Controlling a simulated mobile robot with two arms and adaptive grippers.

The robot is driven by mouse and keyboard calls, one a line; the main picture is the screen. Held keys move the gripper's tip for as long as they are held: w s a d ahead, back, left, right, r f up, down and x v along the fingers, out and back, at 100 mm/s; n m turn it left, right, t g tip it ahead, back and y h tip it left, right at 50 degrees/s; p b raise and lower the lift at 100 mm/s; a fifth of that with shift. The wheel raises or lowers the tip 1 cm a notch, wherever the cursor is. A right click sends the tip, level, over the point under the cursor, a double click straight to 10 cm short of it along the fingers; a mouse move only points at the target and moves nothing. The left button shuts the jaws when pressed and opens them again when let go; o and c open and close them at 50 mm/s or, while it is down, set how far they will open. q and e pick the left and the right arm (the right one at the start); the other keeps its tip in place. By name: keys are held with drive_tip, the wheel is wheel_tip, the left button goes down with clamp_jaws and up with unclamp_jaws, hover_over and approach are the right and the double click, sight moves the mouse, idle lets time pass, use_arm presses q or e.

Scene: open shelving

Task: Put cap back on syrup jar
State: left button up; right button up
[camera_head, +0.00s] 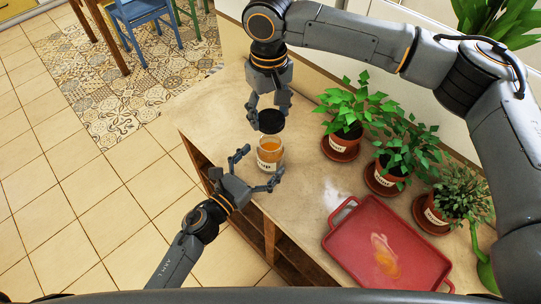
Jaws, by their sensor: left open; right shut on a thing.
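The syrup jar (269,157), clear glass with amber contents and a white label, stands upright near the shelf top's front left edge. My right gripper (270,112) points down above it, shut on the black cap (271,122). The cap is over the jar's mouth; I cannot tell whether it touches the rim. My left gripper (259,170) is open, with its fingers spread on either side of the jar at the lower left. I cannot tell whether the fingers touch the glass.
A red tray (384,248) with a glossy orange-yellow patch lies at the lower right. A green rounded thing (487,272) is beside it. The counter (215,95) left of the jar is clear.

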use_arm(q)
drive_tip(key=shift+x, duration=1.6)
drive_tip(key=c, duration=1.8)
use_arm(e)
drive_tip(key=shift+f, duration=2.5)
drive_tip(key=shift+f, duration=0.85)
drive_tip(key=shift+f, duration=0.6)
